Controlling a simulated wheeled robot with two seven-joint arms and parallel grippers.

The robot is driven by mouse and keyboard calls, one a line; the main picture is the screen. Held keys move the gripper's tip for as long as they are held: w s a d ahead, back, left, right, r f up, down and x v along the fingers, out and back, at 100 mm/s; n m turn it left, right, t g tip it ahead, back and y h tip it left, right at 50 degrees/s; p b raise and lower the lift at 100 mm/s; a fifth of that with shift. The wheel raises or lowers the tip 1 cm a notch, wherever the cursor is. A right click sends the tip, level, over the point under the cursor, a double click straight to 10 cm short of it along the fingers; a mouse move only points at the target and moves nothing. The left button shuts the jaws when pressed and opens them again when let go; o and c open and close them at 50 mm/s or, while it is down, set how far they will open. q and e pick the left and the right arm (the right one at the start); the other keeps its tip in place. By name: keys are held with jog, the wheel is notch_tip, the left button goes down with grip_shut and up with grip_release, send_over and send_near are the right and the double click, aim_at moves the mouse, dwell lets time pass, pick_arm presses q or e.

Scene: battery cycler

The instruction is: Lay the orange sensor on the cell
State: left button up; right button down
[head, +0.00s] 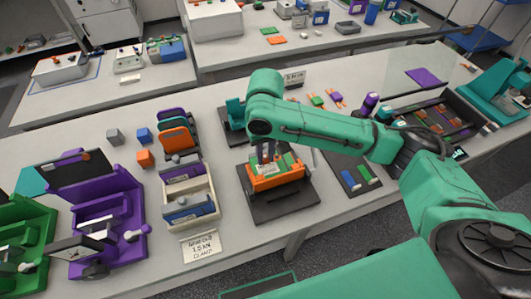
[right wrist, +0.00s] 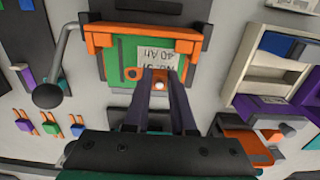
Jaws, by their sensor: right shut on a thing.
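The cell (right wrist: 121,47) is a green block with a white label in the right wrist view. It sits in an orange holder (head: 279,180) on a dark base plate in the head view. My right gripper (head: 268,155) is directly over the cell, pointing down. My left gripper is not in view.
A cream rack with a blue block (head: 188,208) stands left of the holder, and a purple fixture (head: 113,210) is further left. A dark mat with blue and green pieces (head: 349,179) lies to the right. Small coloured parts (head: 317,100) lie behind. A metal lever (right wrist: 65,55) stands beside the holder.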

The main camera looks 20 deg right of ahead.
jog(key=shift+f, duration=0.1)
jog(key=shift+f, duration=0.55)
jog(key=shift+f+p, duration=0.25)
jog(key=shift+p, duration=0.3)
jog(key=c, duration=0.7)
grip_release()
